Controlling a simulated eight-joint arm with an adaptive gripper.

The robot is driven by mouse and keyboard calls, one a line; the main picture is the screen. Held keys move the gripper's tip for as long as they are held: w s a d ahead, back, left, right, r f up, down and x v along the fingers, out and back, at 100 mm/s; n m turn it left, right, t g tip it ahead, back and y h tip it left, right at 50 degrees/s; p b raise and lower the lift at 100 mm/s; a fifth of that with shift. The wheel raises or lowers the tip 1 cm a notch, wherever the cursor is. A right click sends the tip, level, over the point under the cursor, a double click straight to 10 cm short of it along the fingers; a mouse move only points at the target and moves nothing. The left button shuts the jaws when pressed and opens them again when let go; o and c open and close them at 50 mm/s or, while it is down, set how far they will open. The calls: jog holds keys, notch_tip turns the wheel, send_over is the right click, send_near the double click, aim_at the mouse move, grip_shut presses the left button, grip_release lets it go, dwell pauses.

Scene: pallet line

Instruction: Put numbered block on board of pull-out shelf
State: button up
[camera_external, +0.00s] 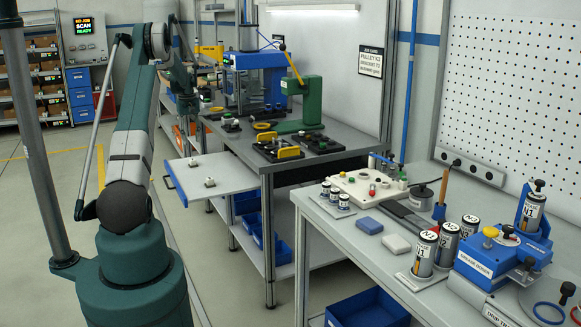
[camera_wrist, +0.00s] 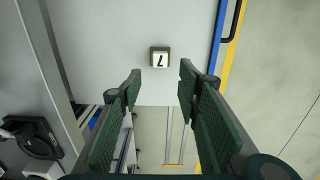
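The pull-out shelf (camera_external: 232,176) extends from the workbench at the middle left, its pale board level and its blue edge and handle at the left. Two small block-like pieces (camera_external: 210,182) (camera_external: 193,162) stand on it, their marks too small to read. In the wrist view, a small pale block (camera_wrist: 160,57) with a dark digit, perhaps a 7, sits on the pale board (camera_wrist: 110,35). My gripper (camera_wrist: 160,87) is open and empty, its green fingers wide apart; the block appears just beyond the fingertips and between them.
The workbench (camera_external: 225,131) carries a green press (camera_external: 312,100) and black fixtures (camera_external: 283,149). The front right table (camera_external: 345,236) holds labelled cylinders (camera_external: 425,254). Blue bins (camera_external: 262,226) sit below the shelf. Much of the shelf board is clear.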

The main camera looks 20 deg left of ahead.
dwell(0.4)
jog(key=s+d+r+m+t, duration=0.2)
jog(key=s+d+r, duration=0.9)
jog(key=d+r, duration=0.2)
jog(key=s+d+r+m+t, duration=0.1)
jog(key=s+d+r+m, duration=0.1)
jog(key=s+d+r, duration=1.05)
jog(key=s+d+r+m+t, duration=0.25)
jog(key=s+d, duration=0.75)
jog(key=s, duration=0.6)
jog(key=s+d+f+m+t, duration=0.1)
jog(key=s+d+f, duration=0.2)
jog(key=s, duration=0.5)
jog(key=s+d+f+m, duration=0.1)
jog(key=s+d+f, duration=0.2)
jog(key=s, duration=0.5)
jog(key=shift+s+d+f+t, duration=0.3)
jog(key=shift+f+t, duration=0.05)
jog(key=shift+f, duration=0.2)
jog(key=shift+m, duration=0.25)
jog(key=shift+c, duration=0.2)
